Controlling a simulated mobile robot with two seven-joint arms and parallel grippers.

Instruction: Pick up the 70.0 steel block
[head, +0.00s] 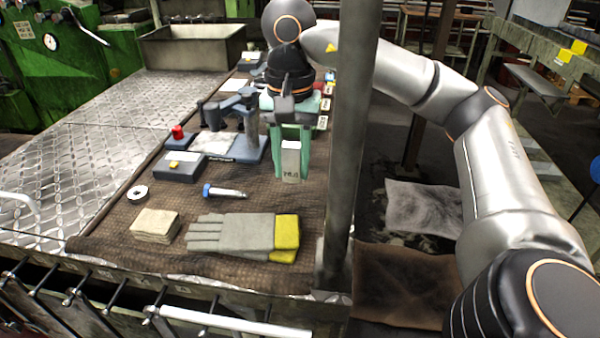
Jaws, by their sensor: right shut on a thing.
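The steel block (291,165) is a small upright pale block with dark lettering on its face that looks like 70.0. My right gripper (291,145) comes down from above and is shut on the block, with a greenish finger on each side of it. The block appears held above the brown mat (110,225); whether its lower end touches anything is hard to tell. My left gripper is not in view.
A grey metal post (350,150) stands just right of the block. A gauge stand (250,130), a grey box (180,165), a blue-headed bolt (222,191), grey gloves (235,232), a folded cloth (155,225) and a ring (137,192) lie around. Bare tread plate (75,165) is at left.

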